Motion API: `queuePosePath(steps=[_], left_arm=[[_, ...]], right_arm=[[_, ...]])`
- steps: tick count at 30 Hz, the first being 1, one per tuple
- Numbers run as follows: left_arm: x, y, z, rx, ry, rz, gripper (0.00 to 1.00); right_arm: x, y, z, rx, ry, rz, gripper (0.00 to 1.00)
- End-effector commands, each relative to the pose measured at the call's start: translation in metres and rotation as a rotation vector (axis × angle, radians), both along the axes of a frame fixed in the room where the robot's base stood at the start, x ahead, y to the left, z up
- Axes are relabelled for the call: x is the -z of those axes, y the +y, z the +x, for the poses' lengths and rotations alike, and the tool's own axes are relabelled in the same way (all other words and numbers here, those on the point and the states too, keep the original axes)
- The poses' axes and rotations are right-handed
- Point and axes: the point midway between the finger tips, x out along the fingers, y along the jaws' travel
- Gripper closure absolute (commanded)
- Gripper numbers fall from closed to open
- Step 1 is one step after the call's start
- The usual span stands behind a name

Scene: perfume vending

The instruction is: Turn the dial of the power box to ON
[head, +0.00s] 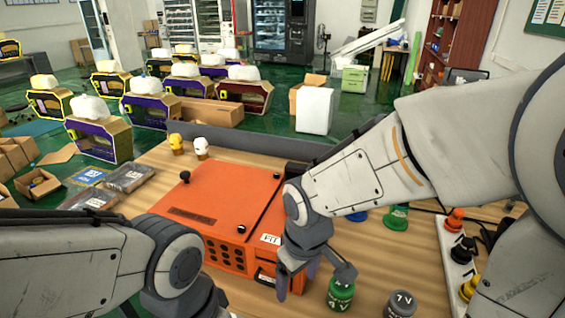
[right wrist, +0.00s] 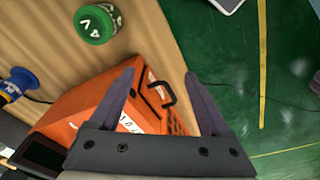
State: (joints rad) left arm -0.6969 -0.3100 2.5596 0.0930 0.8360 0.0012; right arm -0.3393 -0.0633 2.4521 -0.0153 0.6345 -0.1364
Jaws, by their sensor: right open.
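The orange power box (head: 225,205) stands on the wooden table, with a "FIT" label near its front right corner. It also shows in the right wrist view (right wrist: 85,98). A black handle-like part (right wrist: 161,93) is on its face there, between my fingers in the picture. I cannot tell whether this is the dial, and no ON marking is readable. My right gripper (head: 314,278) is open and empty at the box's front right corner; its spread fingers also show in the wrist view (right wrist: 158,76). My left arm reaches in at lower left; its fingers are out of the picture.
A green jar (head: 341,295) and a grey jar (head: 401,305) stand close to the right gripper. A green item (head: 396,218) and a white panel (head: 456,250) with coloured knobs lie further right. Two small figures (head: 201,148) stand behind the box. Bare table shows (head: 150,190) left of it.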

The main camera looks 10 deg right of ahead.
Motion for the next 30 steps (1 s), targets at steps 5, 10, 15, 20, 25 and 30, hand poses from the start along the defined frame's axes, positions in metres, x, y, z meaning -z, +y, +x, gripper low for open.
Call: queuePosePath(steps=[5, 10, 15, 20, 25, 30], left_arm=[[-0.060, 0.000, 0.000, -0.001, 0.001, 0.001, 1.00], [-0.091, 0.000, 0.000, -0.001, 0.000, 0.000, 1.00], [-0.116, 0.000, 0.000, -0.001, 0.001, 0.001, 1.00], [-0.128, 0.000, 0.000, -0.001, 0.001, 0.001, 1.00], [-0.130, 0.000, 0.000, -0.001, 0.001, 0.001, 1.00], [-0.136, 0.000, 0.000, -0.001, 0.001, 0.001, 1.00]], right_arm=[[-0.053, -0.018, 0.035, -0.062, -0.009, -0.046, 0.19], [-0.084, -0.011, 0.094, -0.492, 0.044, -0.193, 0.19], [-0.109, 0.002, 0.150, -0.964, 0.140, -0.361, 0.19], [-0.120, 0.010, 0.181, -1.232, 0.221, -0.462, 0.19], [-0.118, 0.010, 0.190, -1.313, 0.250, -0.493, 0.19], [-0.096, 0.000, 0.192, -1.313, 0.253, -0.491, 0.19]])
